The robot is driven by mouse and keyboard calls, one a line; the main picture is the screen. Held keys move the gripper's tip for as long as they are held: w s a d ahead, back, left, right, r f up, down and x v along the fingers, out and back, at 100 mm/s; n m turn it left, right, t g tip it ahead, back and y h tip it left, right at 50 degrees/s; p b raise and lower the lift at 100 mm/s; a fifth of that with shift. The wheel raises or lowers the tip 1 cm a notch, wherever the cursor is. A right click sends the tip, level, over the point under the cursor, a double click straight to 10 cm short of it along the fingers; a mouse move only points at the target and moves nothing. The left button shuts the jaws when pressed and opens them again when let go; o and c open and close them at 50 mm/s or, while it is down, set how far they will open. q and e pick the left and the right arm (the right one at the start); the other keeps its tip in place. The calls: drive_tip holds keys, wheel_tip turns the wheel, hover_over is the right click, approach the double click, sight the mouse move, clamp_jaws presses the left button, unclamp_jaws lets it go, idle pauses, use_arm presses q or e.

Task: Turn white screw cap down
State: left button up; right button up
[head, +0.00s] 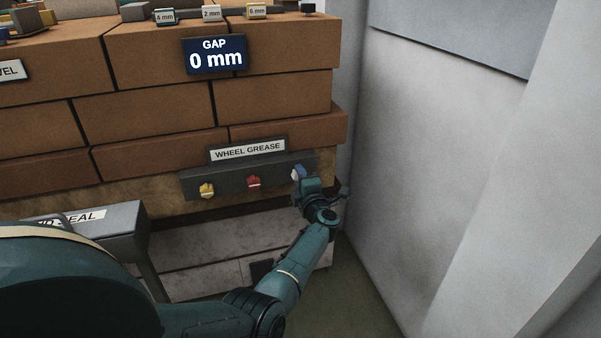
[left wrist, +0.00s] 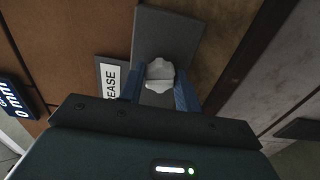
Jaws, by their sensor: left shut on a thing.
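The white screw cap (left wrist: 160,72) shows in the left wrist view between the two blue fingers of my left gripper (left wrist: 161,92). The gripper is shut on it. In the head view my left gripper (head: 303,178) is at the right end of the dark wheel grease plate (head: 228,180), and it hides most of the white cap. A yellow cap (head: 207,190) and a red cap (head: 253,182) sit on the same plate to the left. My right gripper is not in view.
A "WHEEL GREASE" sign (head: 248,150) stands above the plate on the brick wall (head: 145,115). A sign (head: 215,55) reads "GAP 0 mm". A grey box (head: 110,222) juts out at lower left. A pale wall (head: 430,150) stands close on the right.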

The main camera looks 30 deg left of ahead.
use_arm(q)
drive_tip(key=shift+a+m+p, duration=0.1)
drive_tip(key=shift+m+p, duration=2.25)
drive_tip(key=shift+m, duration=7.65)
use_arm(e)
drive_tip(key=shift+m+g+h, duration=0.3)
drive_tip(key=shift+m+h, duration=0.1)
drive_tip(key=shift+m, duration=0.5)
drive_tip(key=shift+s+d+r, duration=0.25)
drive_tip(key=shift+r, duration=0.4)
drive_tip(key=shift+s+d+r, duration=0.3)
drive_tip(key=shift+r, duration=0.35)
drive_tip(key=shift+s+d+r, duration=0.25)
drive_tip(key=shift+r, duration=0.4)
use_arm(q)
drive_tip(key=o, duration=1)
drive_tip(key=shift+c, duration=0.2)
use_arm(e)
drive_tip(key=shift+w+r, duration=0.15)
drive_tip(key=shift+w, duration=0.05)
use_arm(q)
drive_tip(key=shift+s, duration=0.1)
